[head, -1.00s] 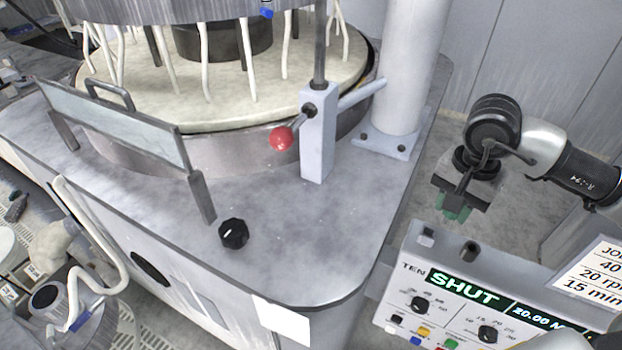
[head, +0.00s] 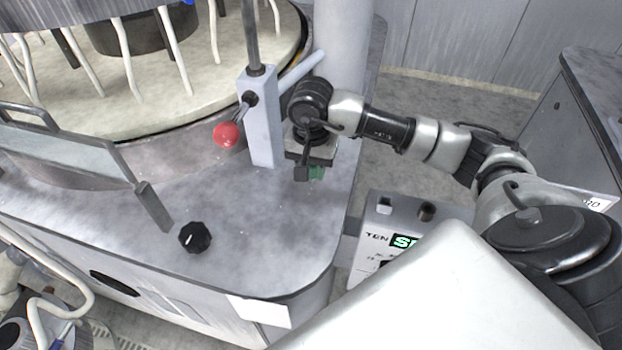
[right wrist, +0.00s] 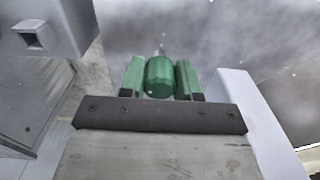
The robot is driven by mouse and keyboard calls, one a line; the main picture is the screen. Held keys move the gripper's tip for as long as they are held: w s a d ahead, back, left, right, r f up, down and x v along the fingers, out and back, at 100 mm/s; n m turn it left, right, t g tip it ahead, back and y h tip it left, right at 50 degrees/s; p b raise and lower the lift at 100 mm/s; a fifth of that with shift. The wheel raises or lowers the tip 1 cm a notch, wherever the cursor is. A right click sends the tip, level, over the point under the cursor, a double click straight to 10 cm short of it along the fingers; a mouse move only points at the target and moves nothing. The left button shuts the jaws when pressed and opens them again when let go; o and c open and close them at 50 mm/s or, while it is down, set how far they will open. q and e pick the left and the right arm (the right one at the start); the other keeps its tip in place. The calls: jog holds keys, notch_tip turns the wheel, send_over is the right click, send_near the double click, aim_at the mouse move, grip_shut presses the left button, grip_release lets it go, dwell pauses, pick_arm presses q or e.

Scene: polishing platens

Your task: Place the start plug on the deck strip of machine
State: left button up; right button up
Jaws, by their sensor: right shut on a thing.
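The start plug (right wrist: 160,77) is a green cylinder with a small metal tip, seen in the right wrist view. My right gripper (right wrist: 161,80) is shut on it, with a green finger on each side. In the head view my right gripper (head: 310,174) hangs over the right part of the deck strip (head: 275,225), the grey top of the machine, beside the light blue lever post. Whether the plug touches the deck cannot be told. My left gripper is not in view.
The lever post (head: 261,120) with its red ball (head: 227,134) stands just left of my right gripper. A black knob (head: 195,237) sits on the deck. A control box (head: 385,225) stands right of the machine.

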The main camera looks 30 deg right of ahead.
aim_at(312, 182)
notch_tip(312, 182, down, 3)
jog(key=shift+s+f+b, duration=0.1)
jog(key=shift+f+b, duration=0.05)
jog(key=shift+b, duration=0.55)
jog(key=shift+f, duration=0.4)
jog(key=o, duration=0.9)
jog(key=shift+o, duration=0.2)
